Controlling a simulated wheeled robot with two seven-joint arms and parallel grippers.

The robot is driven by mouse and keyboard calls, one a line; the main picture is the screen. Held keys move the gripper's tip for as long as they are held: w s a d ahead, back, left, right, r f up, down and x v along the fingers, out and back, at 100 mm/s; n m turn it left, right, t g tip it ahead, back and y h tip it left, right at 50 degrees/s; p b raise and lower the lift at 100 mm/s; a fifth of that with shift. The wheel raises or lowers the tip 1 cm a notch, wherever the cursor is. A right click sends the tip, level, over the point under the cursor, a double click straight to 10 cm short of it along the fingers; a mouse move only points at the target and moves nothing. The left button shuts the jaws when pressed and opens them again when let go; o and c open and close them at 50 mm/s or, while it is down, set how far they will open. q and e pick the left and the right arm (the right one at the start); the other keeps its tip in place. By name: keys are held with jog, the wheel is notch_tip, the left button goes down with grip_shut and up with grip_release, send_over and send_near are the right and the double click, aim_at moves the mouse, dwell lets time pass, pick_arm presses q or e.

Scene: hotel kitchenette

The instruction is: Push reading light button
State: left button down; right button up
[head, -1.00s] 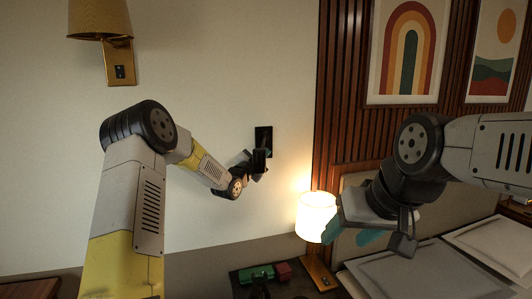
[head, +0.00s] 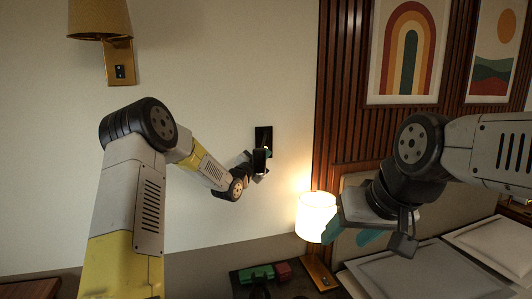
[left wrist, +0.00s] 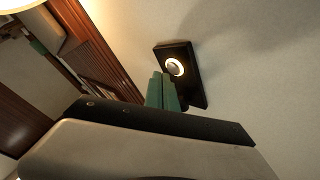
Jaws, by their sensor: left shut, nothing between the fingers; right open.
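A black wall plate (head: 263,136) is mounted on the pale wall, left of the wood-slat panel. In the left wrist view the plate (left wrist: 194,84) carries a round button (left wrist: 174,67) with a glowing white ring. My left gripper (head: 267,151) is at the lower part of the plate. Its teal fingers (left wrist: 161,84) are shut and empty, with their tips just beside the ring's lower left. I cannot tell whether they touch the plate. My right gripper (head: 354,232) is open and empty, in front of the bed and right of the lamp.
A lit table lamp (head: 316,216) stands on the dark nightstand (head: 299,286), with green (head: 262,272) and red (head: 283,270) objects beside it. A brass wall sconce (head: 119,62) is at upper left. The bed with pillows (head: 415,270) is at lower right.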

pick_arm(q)
jog(key=s+d, duration=0.1)
jog(key=s, duration=0.4)
jog(key=shift+s+d, duration=0.4)
